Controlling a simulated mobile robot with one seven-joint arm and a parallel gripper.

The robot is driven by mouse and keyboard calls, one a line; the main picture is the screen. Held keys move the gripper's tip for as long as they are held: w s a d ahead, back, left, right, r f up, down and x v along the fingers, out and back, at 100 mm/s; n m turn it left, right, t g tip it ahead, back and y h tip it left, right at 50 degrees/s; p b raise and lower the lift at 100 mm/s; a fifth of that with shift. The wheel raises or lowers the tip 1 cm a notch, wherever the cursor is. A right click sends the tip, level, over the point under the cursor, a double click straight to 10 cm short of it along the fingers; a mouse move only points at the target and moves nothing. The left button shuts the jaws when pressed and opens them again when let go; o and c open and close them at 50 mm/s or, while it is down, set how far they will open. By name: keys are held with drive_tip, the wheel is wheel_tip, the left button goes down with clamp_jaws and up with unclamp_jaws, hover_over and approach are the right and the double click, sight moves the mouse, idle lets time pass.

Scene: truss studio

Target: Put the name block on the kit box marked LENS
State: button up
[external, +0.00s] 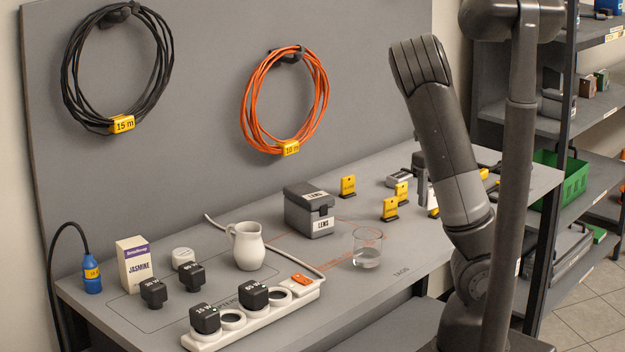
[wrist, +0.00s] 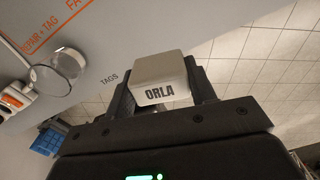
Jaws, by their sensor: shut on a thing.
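The name block (wrist: 158,82) is a pale block with ORLA in dark letters on its face. In the wrist view my gripper (wrist: 163,78) is shut on it, with one dark finger at each side. The kit box marked LENS (external: 309,211) is a dark grey lidded case standing on the bench, with white LENS labels on its lid and front. I cannot make out my gripper or the name block clearly in the external view, where my arm covers part of the bench's right side. The box does not show in the wrist view.
A glass (external: 367,249) and a white jug (external: 247,246) stand near the box. Yellow tags (external: 390,208) stand to its right. A power strip (external: 253,314) with dark plugs lies at the front. In the wrist view the bench edge and tiled floor show beyond the block.

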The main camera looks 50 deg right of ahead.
drive_tip(key=shift+s+d+r, duration=0.2)
drive_tip(key=shift+s+r, duration=0.05)
drive_tip(key=shift+r, duration=0.05)
drive_tip(key=w+a+r+n, duration=0.2)
drive_tip(key=w+r+n, duration=0.25)
drive_tip(key=w, duration=0.65)
drive_tip(key=w+a+r+n, duration=0.25)
drive_tip(key=w+r, duration=0.35)
drive_tip(key=w, duration=0.4)
hover_over(308, 191)
wheel_tip(308, 191, down, 7)
drive_tip(key=shift+s+f, duration=0.15)
drive_tip(key=shift+f, duration=2.05)
